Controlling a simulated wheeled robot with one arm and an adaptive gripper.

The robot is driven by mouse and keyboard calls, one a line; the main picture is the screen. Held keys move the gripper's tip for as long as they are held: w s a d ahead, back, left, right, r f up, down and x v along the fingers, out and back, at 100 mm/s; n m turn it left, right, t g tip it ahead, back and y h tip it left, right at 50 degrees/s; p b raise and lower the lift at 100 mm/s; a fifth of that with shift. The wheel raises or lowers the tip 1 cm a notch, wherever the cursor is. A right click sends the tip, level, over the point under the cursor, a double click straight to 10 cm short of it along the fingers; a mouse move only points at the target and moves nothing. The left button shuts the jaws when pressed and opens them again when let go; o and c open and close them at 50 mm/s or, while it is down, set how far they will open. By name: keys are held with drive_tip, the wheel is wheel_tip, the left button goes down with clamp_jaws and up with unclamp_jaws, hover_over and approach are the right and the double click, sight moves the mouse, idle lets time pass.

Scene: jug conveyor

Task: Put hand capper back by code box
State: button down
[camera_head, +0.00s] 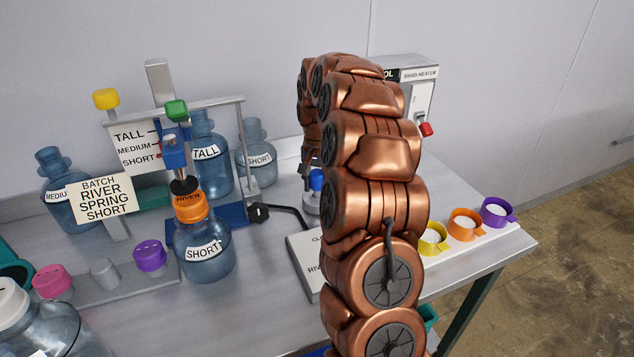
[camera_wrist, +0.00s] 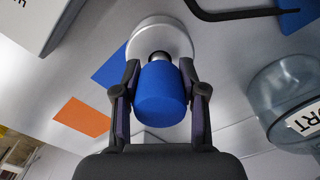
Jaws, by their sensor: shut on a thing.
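The hand capper has a blue grip and a pale round head. In the wrist view its blue grip (camera_wrist: 162,98) sits between the two fingers of my gripper (camera_wrist: 161,100), which is shut on it. In the head view the hand capper (camera_head: 312,204) shows just left of my copper arm, at or close above the table; I cannot tell whether it touches. A low pale box with partly hidden lettering (camera_head: 302,262), perhaps the code box, lies in front of it, partly behind my arm. A pale box corner also shows in the wrist view (camera_wrist: 45,22).
A stand (camera_head: 245,150) holds a blue jug with an orange cap (camera_head: 205,250) at left. More jugs stand behind it. Yellow, orange and purple cups (camera_head: 465,222) line the right edge. A band heater box (camera_head: 412,85) is at the back. Blue and orange squares (camera_wrist: 83,117) mark the table.

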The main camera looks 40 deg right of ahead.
drive_tip(key=shift+f, duration=0.2)
drive_tip(key=shift+f, duration=0.2)
drive_tip(key=c, duration=0.7)
unclamp_jaws()
drive_tip(key=shift+o, duration=0.2)
wheel_tip(320, 180, up, 11)
drive_tip(key=b, duration=0.2)
drive_tip(key=shift+w+b, duration=0.1)
drive_tip(key=shift+b, duration=0.2)
drive_tip(key=shift+r, duration=0.7)
drive_tip(key=shift+a, duration=0.1)
